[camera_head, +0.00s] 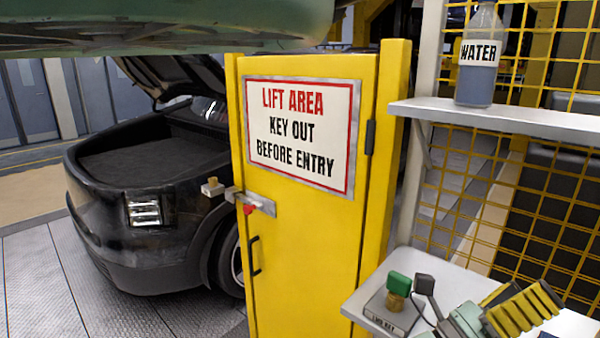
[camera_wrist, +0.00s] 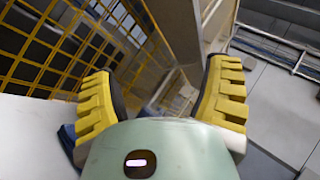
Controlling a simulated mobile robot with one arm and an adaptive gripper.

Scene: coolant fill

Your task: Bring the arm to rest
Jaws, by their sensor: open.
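My gripper (camera_head: 507,308) is at the lower right of the head view, over or beside the white lower shelf, with yellow ribbed fingers. In the wrist view my gripper (camera_wrist: 160,100) shows its two yellow fingers spread wide apart with nothing between them. It is open and empty. The rest of my arm is mostly out of the head view. I cannot tell whether the gripper touches the shelf.
The lower shelf (camera_head: 443,268) holds a key block (camera_head: 388,312) with a green-headed key (camera_head: 399,284). A water bottle (camera_head: 477,62) stands on the upper shelf (camera_head: 520,120). A yellow gate (camera_head: 300,240) is shut beside a black car (camera_head: 150,190). Yellow mesh (camera_head: 470,180) backs the shelves.

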